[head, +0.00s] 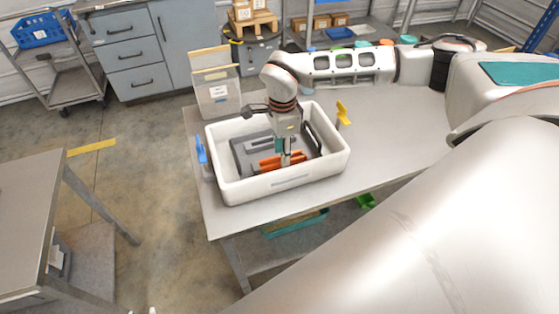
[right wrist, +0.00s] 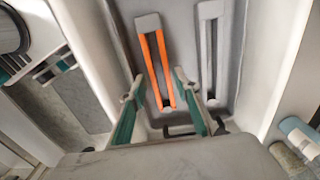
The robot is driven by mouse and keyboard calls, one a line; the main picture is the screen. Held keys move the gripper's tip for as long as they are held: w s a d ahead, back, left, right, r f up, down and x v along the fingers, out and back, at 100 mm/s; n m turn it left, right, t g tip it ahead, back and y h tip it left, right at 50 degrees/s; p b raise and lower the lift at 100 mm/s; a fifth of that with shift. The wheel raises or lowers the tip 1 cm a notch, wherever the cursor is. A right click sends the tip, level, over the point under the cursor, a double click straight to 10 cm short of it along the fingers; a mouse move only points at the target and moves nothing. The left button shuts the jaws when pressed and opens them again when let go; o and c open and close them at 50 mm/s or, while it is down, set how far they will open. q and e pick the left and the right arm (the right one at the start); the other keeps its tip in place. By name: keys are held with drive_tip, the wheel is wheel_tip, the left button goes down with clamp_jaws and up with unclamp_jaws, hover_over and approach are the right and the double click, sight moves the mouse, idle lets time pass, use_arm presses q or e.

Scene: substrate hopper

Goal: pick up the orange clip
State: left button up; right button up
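The orange clip (head: 268,161) lies in the white tub (head: 290,182) on the table, partly hidden by my right gripper (head: 286,158). In the right wrist view the clip (right wrist: 165,66) shows two long orange strips with a pale grey end at the top. My right gripper (right wrist: 158,85) reaches down into the tub. Its two green-padded fingers are apart, one on each side of the clip's near part, with no clear contact. A grey clip-like piece (right wrist: 208,50) lies to the right of it. My left gripper cannot be made out.
The tub's walls stand close around my right gripper. Blue (head: 201,150) and yellow (head: 342,112) clamp-like pieces stand by the tub's left and right sides. A pale bin (head: 218,97) stands behind it. The table (head: 395,125) is clear to the right.

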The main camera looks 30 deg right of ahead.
wheel_tip(320, 180, down, 2)
drive_tip(key=shift+f, duration=0.1)
drive_tip(key=c, duration=0.8)
drive_tip(key=shift+c, duration=0.2)
